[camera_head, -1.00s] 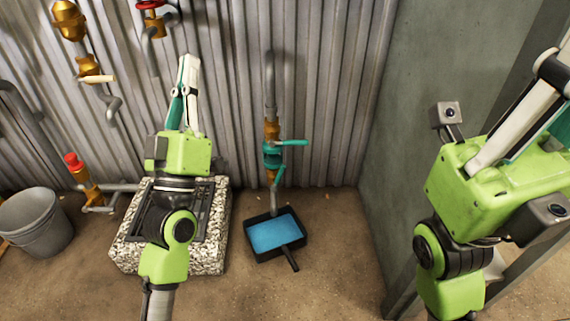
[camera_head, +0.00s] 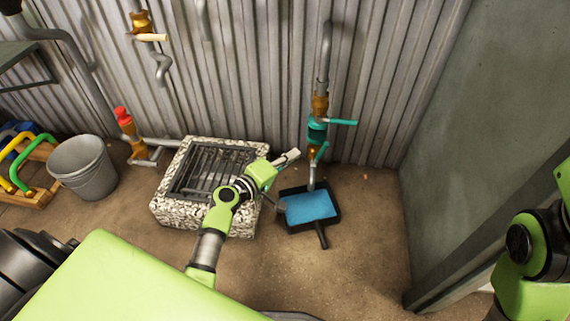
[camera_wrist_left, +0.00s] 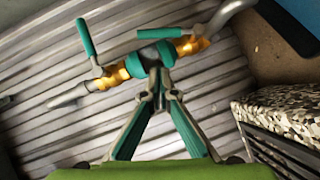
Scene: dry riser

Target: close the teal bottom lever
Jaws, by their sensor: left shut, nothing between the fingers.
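The teal bottom lever (camera_head: 322,152) sits low on the vertical wall pipe and slants down along it. In the left wrist view the bottom lever (camera_wrist_left: 172,31) lies nearly parallel to the pipe, just beyond the teal valve body (camera_wrist_left: 157,54). The teal top lever (camera_head: 342,122) sticks out to the right, and it also shows in the left wrist view (camera_wrist_left: 86,37). My left gripper (camera_head: 293,155) is shut and empty, just left of the bottom lever. In the left wrist view its fingertips (camera_wrist_left: 158,72) overlap the valve body; I cannot tell whether they touch. My right gripper is out of view.
A black tray (camera_head: 288,222) of blue liquid lies on the floor under the outlet. A speckled stone drain (camera_head: 175,215) stands left of it, then a grey bucket (camera_head: 85,170). A grey wall (camera_head: 470,130) bounds the right. Floor in front of the tray is clear.

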